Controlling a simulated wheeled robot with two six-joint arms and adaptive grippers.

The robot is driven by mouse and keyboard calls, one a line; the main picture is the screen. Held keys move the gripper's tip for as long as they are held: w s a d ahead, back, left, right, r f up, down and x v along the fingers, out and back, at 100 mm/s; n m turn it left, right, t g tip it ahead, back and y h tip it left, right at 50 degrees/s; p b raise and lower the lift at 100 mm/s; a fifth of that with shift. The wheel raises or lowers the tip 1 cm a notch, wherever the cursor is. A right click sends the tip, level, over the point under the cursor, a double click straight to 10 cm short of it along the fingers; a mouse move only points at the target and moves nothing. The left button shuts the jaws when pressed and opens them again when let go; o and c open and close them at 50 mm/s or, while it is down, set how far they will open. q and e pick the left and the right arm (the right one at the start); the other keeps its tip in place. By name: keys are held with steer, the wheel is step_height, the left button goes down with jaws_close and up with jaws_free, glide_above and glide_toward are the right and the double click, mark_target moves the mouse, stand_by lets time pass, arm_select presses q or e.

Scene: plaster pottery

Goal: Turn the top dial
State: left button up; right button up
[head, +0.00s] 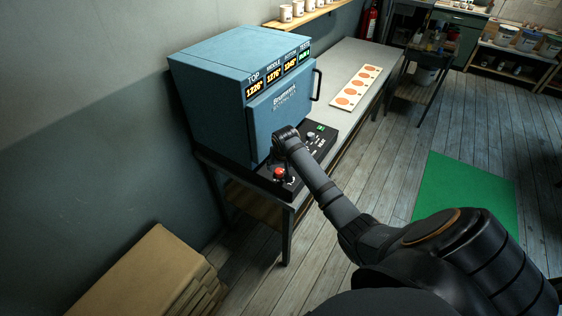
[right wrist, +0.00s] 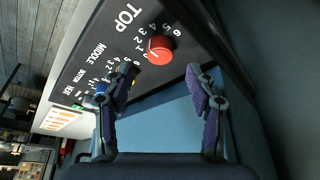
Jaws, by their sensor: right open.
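The red top dial (right wrist: 160,50) sits on the black control panel (right wrist: 125,30) under the printed word TOP, with a number scale around it. It also shows in the head view (head: 279,174) at the near end of the panel. My right gripper (right wrist: 160,82) is open and empty, pointing at the panel. The dial lies beyond its fingertips, between their lines, and does not appear touched. In the head view my right gripper (head: 279,161) hangs just above the dial, partly hidden by its wrist. My left gripper is not in view.
The blue kiln (head: 215,100) stands behind the panel with lit displays reading TOP, MIDDLE and more. A blue knob (right wrist: 101,88) lies beside my left-hand finger in the wrist view. A card with orange discs (head: 355,88) lies on the bench (head: 345,58). Cardboard (head: 145,275) stands at lower left.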

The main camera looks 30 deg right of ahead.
steer(key=v, duration=0.7)
